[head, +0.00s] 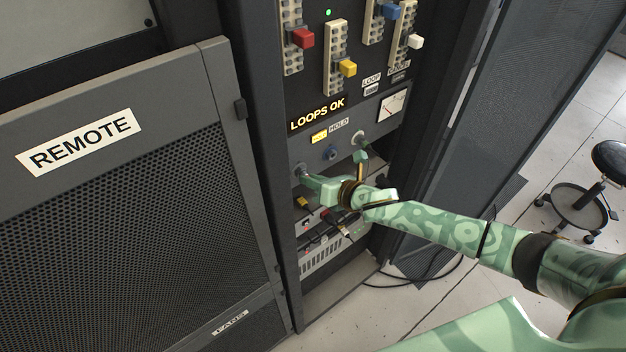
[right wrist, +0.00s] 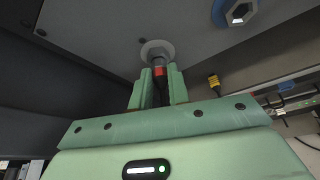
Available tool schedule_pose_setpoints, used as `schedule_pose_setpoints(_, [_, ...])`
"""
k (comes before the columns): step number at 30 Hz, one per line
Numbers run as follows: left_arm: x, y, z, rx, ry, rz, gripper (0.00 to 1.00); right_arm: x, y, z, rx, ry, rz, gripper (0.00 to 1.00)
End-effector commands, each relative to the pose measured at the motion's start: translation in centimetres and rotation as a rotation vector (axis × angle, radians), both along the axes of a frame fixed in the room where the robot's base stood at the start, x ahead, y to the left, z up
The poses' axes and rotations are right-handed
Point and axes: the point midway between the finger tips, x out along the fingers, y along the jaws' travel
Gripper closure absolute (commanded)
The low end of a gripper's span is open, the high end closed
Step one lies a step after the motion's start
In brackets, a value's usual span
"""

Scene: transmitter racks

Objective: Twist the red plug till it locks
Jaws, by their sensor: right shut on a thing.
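The red plug (right wrist: 160,71) shows in the right wrist view as a small red band with a dark body below it, between my fingers. Its front end is at a round grey socket (right wrist: 157,48) in the panel; how deep it sits I cannot tell. My right gripper (right wrist: 158,84) is shut on the plug, one finger on each side. In the head view my right gripper (head: 304,181) is at the lower left of the rack panel, and its hand hides the plug. My left gripper is not in view.
A blue-ringed socket (right wrist: 238,13) and a yellow connector (right wrist: 214,82) are close by on the right. Sliders with coloured caps (head: 303,38) stand out above. The REMOTE cabinet (head: 120,180) is at left, an open mesh door (head: 465,110) at right. A stool (head: 580,210) stands beyond.

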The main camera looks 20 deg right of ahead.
Motion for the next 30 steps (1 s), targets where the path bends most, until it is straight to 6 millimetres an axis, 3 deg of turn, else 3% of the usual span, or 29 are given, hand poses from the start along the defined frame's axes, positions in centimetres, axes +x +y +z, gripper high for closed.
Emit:
schedule_pose_setpoints(5, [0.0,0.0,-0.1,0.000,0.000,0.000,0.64,0.0,-0.1,-0.1,0.017,0.007,0.000,1.00])
schedule_pose_setpoints(21, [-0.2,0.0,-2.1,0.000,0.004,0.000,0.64,0.2,-0.3,-0.5,0.344,0.125,0.012,1.00])
schedule_pose_setpoints(30, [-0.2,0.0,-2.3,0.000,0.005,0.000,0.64,0.2,-0.4,-0.3,0.390,0.142,0.013,1.00])
